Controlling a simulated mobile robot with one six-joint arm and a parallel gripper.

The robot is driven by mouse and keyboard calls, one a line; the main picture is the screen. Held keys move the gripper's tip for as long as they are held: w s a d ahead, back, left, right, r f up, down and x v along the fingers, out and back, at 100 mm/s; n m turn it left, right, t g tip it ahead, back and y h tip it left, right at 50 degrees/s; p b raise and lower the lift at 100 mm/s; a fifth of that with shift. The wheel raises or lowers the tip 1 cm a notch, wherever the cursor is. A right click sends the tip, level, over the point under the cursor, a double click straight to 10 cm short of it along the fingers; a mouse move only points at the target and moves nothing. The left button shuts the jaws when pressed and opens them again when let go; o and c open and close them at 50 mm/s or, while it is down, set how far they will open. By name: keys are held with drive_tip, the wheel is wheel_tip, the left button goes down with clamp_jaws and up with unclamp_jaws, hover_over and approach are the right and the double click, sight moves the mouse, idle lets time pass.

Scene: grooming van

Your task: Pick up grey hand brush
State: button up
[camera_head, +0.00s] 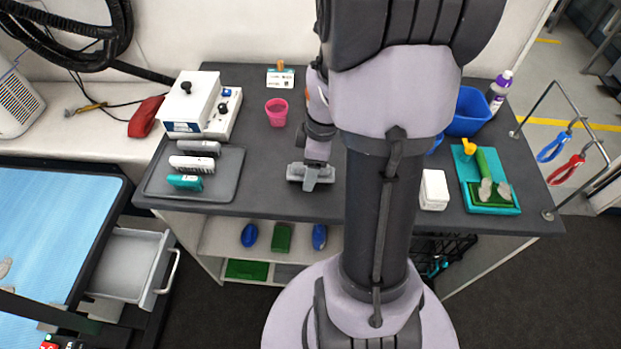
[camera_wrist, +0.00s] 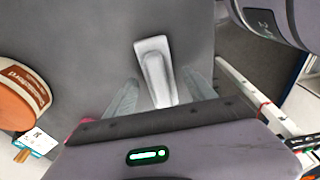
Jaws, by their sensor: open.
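My gripper (camera_head: 311,176) is low over the dark worktop, to the right of the grey tray. In the wrist view its two fingers (camera_wrist: 161,93) are apart. A pale grey, elongated thing with a raised ridge (camera_wrist: 155,70) lies between and beyond them. It may be the grey hand brush, but its shape is too foreshortened to tell, and contact is not clear. In the head view a grey brush-like item (camera_head: 200,147) lies at the back of the tray, behind a white one (camera_head: 192,163) and a teal one (camera_head: 185,182).
The grey tray (camera_head: 226,178) lies left of my gripper. A pink cup (camera_head: 276,112) and a card (camera_head: 280,78) stand behind. An orange-and-white container (camera_wrist: 22,92) is near in the wrist view. A white box (camera_head: 433,189) and teal tray (camera_head: 490,208) are right. My arm hides the middle.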

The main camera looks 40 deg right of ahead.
drive_tip(key=shift+r, duration=0.2)
drive_tip(key=shift+c, duration=1.3)
clamp_jaws()
